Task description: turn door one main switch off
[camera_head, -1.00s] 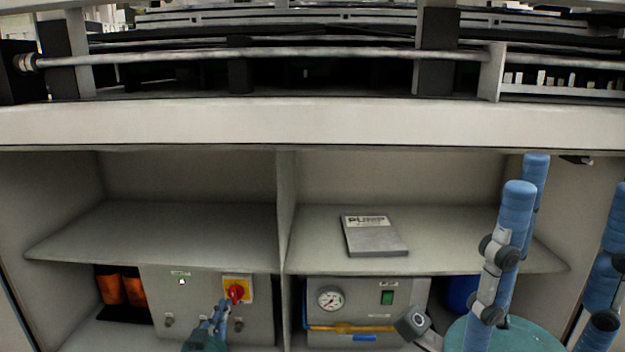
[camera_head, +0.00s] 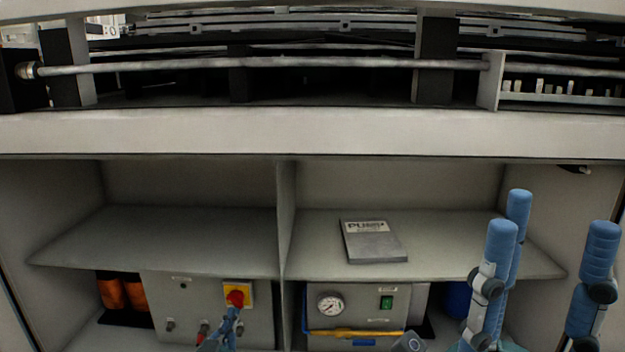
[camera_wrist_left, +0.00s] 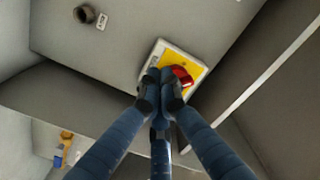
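The door one main switch is a red knob on a yellow plate, on the grey panel in the lower left compartment. In the head view the knob (camera_head: 235,298) sits just above my left gripper (camera_head: 233,314). In the left wrist view, the red knob (camera_wrist_left: 183,76) shows just right of my left gripper's fingertips (camera_wrist_left: 160,80). These tips are close together, look shut, and lie against or just in front of the knob; contact is unclear. My right gripper (camera_head: 555,225) is raised at the right, fingers up, wide apart and empty.
A shelf (camera_head: 150,240) runs above the switch panel (camera_head: 195,320). Orange cylinders (camera_head: 122,292) stand left of it. Right of the divider (camera_head: 286,220) are a panel with a gauge (camera_head: 330,305) and a green switch (camera_head: 387,302). A grey pump manual (camera_head: 373,242) lies on the shelf.

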